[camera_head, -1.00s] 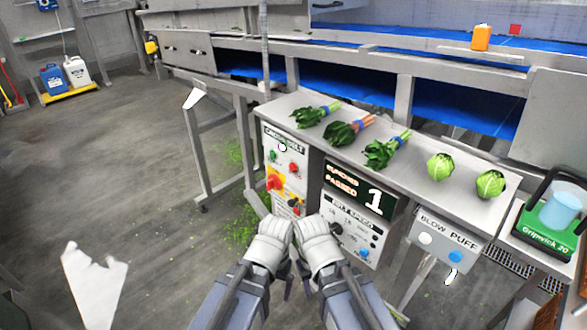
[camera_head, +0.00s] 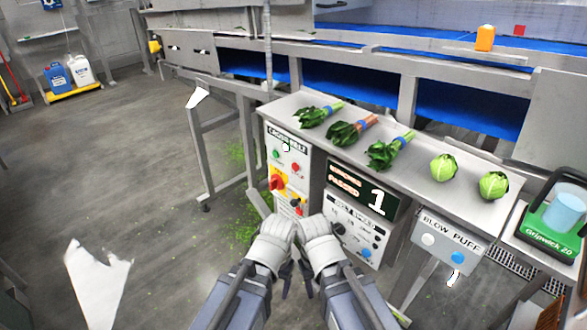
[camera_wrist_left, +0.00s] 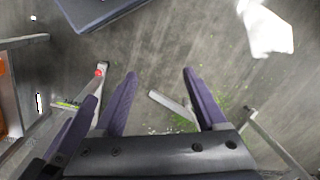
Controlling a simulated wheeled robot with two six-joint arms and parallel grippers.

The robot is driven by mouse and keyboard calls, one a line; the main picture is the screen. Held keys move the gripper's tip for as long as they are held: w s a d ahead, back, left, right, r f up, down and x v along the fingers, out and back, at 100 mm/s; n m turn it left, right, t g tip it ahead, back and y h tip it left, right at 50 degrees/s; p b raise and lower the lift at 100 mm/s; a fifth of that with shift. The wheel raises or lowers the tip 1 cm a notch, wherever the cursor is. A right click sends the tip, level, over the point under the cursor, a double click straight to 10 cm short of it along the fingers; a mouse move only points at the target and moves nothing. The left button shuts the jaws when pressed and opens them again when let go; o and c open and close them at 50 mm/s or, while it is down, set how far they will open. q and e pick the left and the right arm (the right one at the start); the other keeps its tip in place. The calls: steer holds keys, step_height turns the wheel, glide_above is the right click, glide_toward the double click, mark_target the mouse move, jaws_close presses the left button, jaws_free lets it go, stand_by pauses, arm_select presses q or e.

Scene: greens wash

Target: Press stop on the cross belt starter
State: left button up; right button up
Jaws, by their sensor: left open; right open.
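The cross belt starter (camera_head: 287,143) is a pale panel on the front of the steel bench, below and left of the vegetables. It carries a green button (camera_head: 277,154), a red button (camera_head: 296,167) to its right, and a red rotary switch (camera_head: 277,182) on yellow lower down. My left gripper (camera_head: 278,228) is in front of and below the panel, apart from it. Its open, empty fingers show over the floor in the left wrist view (camera_wrist_left: 160,75). My right gripper (camera_head: 316,226) is beside it, in front of the belt speed panel (camera_head: 355,222), also open.
The bench top (camera_head: 410,175) holds several greens, including two round heads (camera_head: 444,167). A counter display (camera_head: 362,188) and a blow puff box (camera_head: 445,245) are to the right. A steel frame (camera_head: 222,150) stands left of the starter, with open floor beyond.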

arm_select(q)
jaws_close()
stand_by(0.4)
stand_by(0.9)
